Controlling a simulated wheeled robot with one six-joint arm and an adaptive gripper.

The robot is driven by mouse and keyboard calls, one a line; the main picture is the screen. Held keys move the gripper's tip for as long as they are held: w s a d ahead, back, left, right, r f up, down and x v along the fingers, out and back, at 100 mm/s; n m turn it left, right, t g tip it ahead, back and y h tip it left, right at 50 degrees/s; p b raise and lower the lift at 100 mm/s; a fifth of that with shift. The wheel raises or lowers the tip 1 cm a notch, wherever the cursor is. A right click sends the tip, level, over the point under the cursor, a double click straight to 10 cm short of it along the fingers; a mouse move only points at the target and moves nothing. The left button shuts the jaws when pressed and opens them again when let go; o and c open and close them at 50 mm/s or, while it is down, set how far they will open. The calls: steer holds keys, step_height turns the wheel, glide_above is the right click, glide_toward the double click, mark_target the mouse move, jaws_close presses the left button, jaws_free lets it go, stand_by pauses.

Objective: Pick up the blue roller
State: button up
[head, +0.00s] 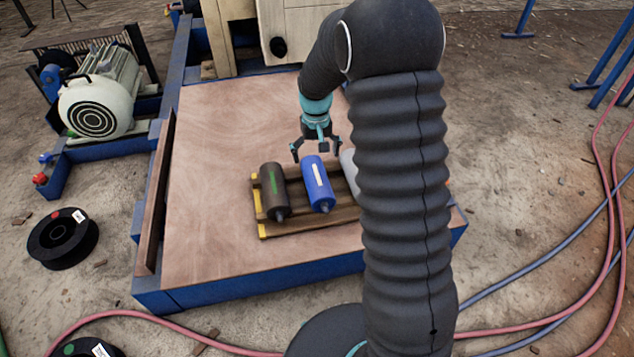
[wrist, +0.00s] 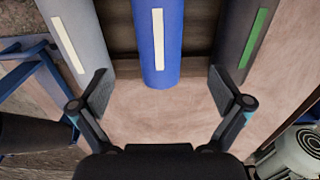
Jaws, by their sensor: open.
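The blue roller (head: 319,186) lies in the middle of a wooden rack, with a white strip along its top. In the wrist view the blue roller (wrist: 157,50) points down toward my gripper (wrist: 162,92), its near end between the two spread fingers and apart from both. In the head view my gripper (head: 315,152) is open and empty at the roller's far end. My arm hides part of the rack's right side.
A black roller with a green strip (head: 273,190) lies left of the blue one. A grey roller (head: 349,165) lies to the right, partly hidden by my arm. The wooden rack (head: 310,222) stands on a blue-framed platform (head: 210,220), clear on its left side. Hoses cross the ground.

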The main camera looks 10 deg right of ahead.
mark_target(316, 173)
step_height(316, 173, down, 6)
steer(key=shift+s+f, duration=0.15)
steer(key=shift+f, duration=1.2)
steer(key=shift+s+f, duration=0.15)
steer(key=shift+f, duration=1.15)
steer(key=c, duration=1.9)
